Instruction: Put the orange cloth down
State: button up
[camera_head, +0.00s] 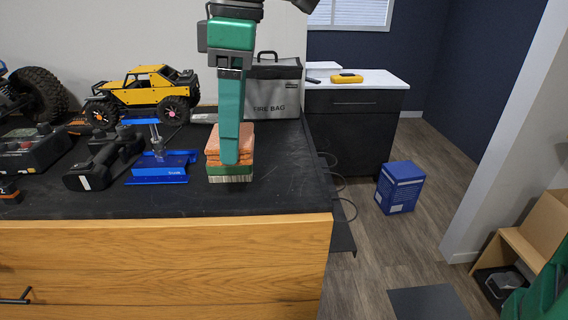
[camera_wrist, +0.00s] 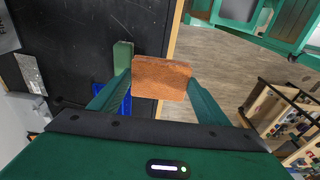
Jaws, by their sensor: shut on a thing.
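The folded orange cloth (camera_head: 213,146) is at the right part of the black bench top. In the wrist view the cloth (camera_wrist: 161,78) sits between the two green fingers of my gripper (camera_wrist: 160,84), which is shut on it. In the head view my gripper (camera_head: 229,158) points straight down, with one finger in front of the cloth. A green and pale striped block (camera_head: 230,174) shows directly below the cloth in the head view. A green block also shows beside the cloth in the wrist view (camera_wrist: 123,55). I cannot tell whether the cloth touches it.
A blue stand (camera_head: 160,168) and a black power tool (camera_head: 97,166) are left of the cloth. A yellow crawler (camera_head: 146,90) and a grey fire bag (camera_head: 274,88) stand behind. The bench top (camera_head: 285,185) is clear to the right, up to its edge.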

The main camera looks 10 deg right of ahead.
jog(key=w+d+f, duration=0.2)
jog(key=d, duration=0.1)
jog(key=w+d+f, duration=0.5)
jog(key=w+d, duration=0.1)
jog(key=shift+f, duration=2.1)
jog(key=o, duration=0.5)
jog(key=shift+f, duration=0.15)
jog(key=o, duration=0.4)
